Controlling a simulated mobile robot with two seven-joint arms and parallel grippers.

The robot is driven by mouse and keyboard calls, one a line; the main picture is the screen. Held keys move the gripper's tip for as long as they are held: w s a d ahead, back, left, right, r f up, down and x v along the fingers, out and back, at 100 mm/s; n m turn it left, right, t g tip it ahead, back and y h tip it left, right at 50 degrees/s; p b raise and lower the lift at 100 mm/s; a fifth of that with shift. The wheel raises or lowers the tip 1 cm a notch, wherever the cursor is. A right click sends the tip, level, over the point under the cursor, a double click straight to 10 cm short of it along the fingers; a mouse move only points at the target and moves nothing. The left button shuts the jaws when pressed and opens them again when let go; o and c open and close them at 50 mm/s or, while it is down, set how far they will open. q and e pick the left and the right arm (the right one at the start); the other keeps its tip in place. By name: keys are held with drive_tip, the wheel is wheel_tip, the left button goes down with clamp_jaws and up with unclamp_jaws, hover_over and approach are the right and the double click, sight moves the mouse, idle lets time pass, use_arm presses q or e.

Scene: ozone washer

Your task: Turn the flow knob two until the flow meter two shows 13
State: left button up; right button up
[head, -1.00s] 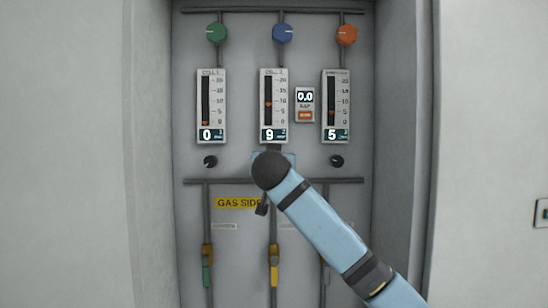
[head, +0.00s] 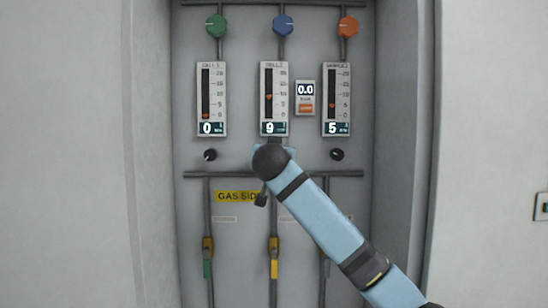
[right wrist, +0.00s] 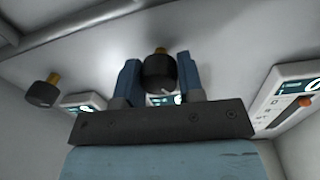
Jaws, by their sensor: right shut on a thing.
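Flow meter two (head: 273,98) is the middle of three meters in the head view, and its display reads 9. Flow knob two (right wrist: 160,73) is a black knob below that meter; in the head view my right arm hides it. In the right wrist view the two blue fingers of my right gripper (right wrist: 160,78) stand on either side of the knob and are shut on it. A white pointer mark shows on the knob's face. My left gripper is in neither current view.
The left meter (head: 211,98) reads 0 and the right meter (head: 336,98) reads 5. Black knobs sit below them, left (head: 210,155) and right (head: 337,154). A small display (head: 305,92) reads 0.0. A horizontal pipe (head: 220,174) crosses below. Cabinet walls flank the panel.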

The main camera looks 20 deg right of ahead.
drive_tip(key=shift+f+m+b, duration=0.2)
drive_tip(key=shift+m+b, duration=1.25)
drive_tip(key=shift+m, duration=0.25)
drive_tip(key=shift+r+m+b, duration=0.1)
drive_tip(key=shift+m+b, duration=0.35)
drive_tip(key=shift+m, duration=0.75)
drive_tip(key=shift+r+m, duration=0.1)
drive_tip(key=shift+m, duration=1.3)
drive_tip(key=o, duration=0.9)
drive_tip(key=shift+d, duration=0.1)
